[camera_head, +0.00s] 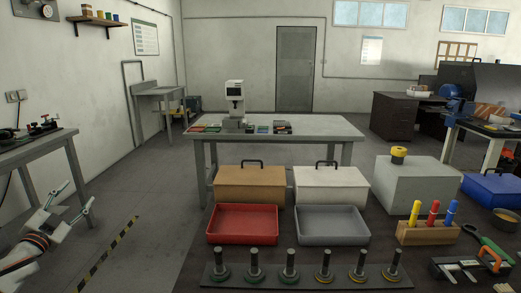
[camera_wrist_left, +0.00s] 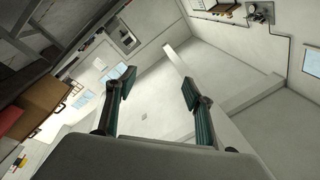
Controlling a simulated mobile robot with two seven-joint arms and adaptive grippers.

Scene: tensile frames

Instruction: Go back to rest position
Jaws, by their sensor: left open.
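My left gripper (camera_head: 75,202) is at the lower left in the head view, off to the left of the near table. Its two fingers are spread apart, with nothing between them. In the left wrist view the left gripper (camera_wrist_left: 160,95) is also open and empty, with the room's walls behind it. My right gripper is not in view.
The near table holds a red tray (camera_head: 243,238), a grey tray (camera_head: 332,240), two lidded boxes, a rack (camera_head: 300,276) of several posts, and a wooden marker block (camera_head: 428,233). A workbench (camera_head: 22,153) stands at far left. Floor between is clear.

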